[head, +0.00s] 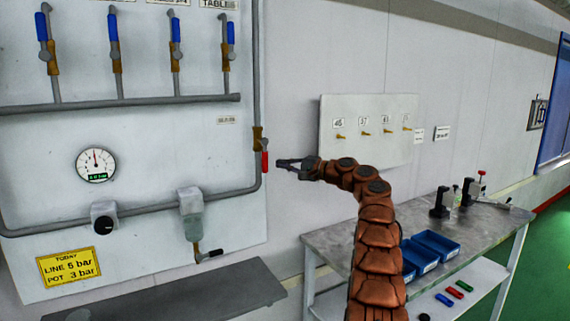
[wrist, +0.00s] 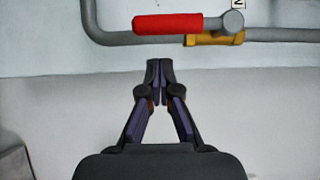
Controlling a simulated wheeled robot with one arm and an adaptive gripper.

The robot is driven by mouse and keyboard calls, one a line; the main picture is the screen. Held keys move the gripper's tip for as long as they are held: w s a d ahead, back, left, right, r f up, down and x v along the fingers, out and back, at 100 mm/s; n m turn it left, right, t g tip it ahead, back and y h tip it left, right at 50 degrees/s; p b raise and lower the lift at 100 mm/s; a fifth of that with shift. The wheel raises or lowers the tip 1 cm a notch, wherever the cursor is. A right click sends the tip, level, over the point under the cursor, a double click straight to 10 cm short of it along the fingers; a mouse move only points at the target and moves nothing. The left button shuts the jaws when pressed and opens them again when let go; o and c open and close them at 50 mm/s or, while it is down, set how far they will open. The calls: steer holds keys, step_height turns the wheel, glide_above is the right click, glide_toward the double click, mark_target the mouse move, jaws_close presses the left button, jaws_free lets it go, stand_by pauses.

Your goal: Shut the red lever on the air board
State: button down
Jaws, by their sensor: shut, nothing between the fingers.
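The red lever (head: 265,161) is at the right edge of the air board (head: 150,150). It hangs down from a brass valve (head: 258,138) on the vertical grey pipe, in line with that pipe. In the wrist view the red lever (wrist: 167,24) lies along the pipe, with the brass valve (wrist: 213,39) at its right end. My gripper (head: 279,163) is just right of the lever in the head view. The wrist view shows my gripper (wrist: 160,62) shut and empty, its tips pointing at the lever with a visible gap between.
Several blue-handled valves (head: 113,27) line the board's top. A gauge (head: 96,164), a regulator knob (head: 104,217) and a filter bowl (head: 191,214) sit lower left. A small peg panel (head: 365,110) is behind my arm. A grey bench (head: 335,240) with blue bins (head: 436,243) stands right.

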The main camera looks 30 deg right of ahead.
mark_target(265, 157)
steer(key=shift+w+a+r+p, duration=0.1)
steer(key=shift+a+r+p, duration=0.1)
steer(key=shift+a, duration=0.4)
steer(key=shift+w+a+r+p, duration=0.1)
steer(key=shift+a+r, duration=0.05)
steer(key=shift+a, duration=0.4)
steer(key=shift+s+a, duration=0.1)
steer(key=b, duration=0.2)
steer(key=shift+a+f+y+b, duration=0.15)
steer(key=shift+a+y+b, duration=0.1)
steer(key=shift+y+b, duration=0.1)
